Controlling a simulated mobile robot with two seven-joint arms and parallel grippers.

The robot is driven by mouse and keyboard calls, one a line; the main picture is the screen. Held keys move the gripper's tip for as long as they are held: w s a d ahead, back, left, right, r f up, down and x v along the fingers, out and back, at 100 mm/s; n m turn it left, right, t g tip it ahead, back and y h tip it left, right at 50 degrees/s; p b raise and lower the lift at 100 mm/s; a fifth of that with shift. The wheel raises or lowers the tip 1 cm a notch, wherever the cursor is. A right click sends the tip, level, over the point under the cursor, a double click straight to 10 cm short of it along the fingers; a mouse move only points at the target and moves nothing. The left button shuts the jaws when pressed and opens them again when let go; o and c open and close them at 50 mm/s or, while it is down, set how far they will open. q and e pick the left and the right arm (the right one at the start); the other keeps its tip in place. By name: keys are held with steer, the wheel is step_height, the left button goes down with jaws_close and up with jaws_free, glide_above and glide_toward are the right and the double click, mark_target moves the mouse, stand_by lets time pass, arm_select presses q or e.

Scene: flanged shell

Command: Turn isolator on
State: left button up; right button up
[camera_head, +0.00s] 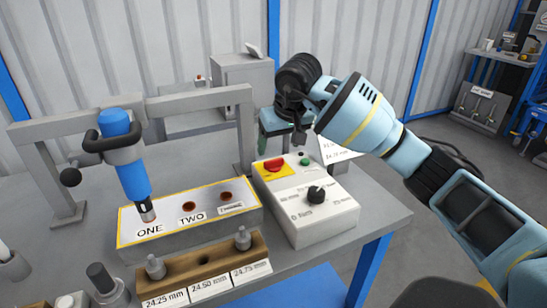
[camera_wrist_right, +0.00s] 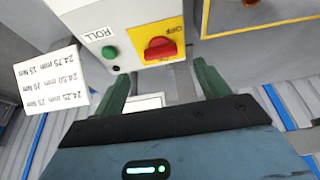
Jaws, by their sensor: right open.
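The isolator is a red rotary knob on a yellow plate (camera_head: 273,165), at the far left of the top of a white control box (camera_head: 315,217). In the right wrist view the red knob (camera_wrist_right: 160,48) lies roughly crosswise, with lettering that looks like "OFF" beside it. My right gripper (camera_head: 281,138) is just behind the box in the head view. In the right wrist view its green fingers (camera_wrist_right: 160,78) are spread, with the knob ahead of the gap and nothing between them. I cannot tell its exact height above the box. My left gripper is out of view.
A green button (camera_wrist_right: 108,53) sits beside the isolator, and a black dial (camera_head: 316,194) nearer the front. A label card (camera_head: 336,150) stands behind the box. Left are a blue tool (camera_head: 128,160), a plate marked ONE and TWO (camera_head: 165,229), and a wooden rack (camera_head: 201,262).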

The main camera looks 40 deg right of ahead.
mark_target(274, 160)
steer(key=x, duration=0.5)
steer(key=shift+f, duration=0.2)
steer(key=shift+b+x, duration=0.3)
steer(key=shift+x, duration=0.6)
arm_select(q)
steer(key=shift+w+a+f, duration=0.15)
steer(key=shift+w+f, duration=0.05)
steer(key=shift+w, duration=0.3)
arm_select(e)
steer(key=shift+w, duration=0.15)
steer(key=c, duration=1)
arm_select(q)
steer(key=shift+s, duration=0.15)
arm_select(e)
steer(key=shift+r, duration=0.1)
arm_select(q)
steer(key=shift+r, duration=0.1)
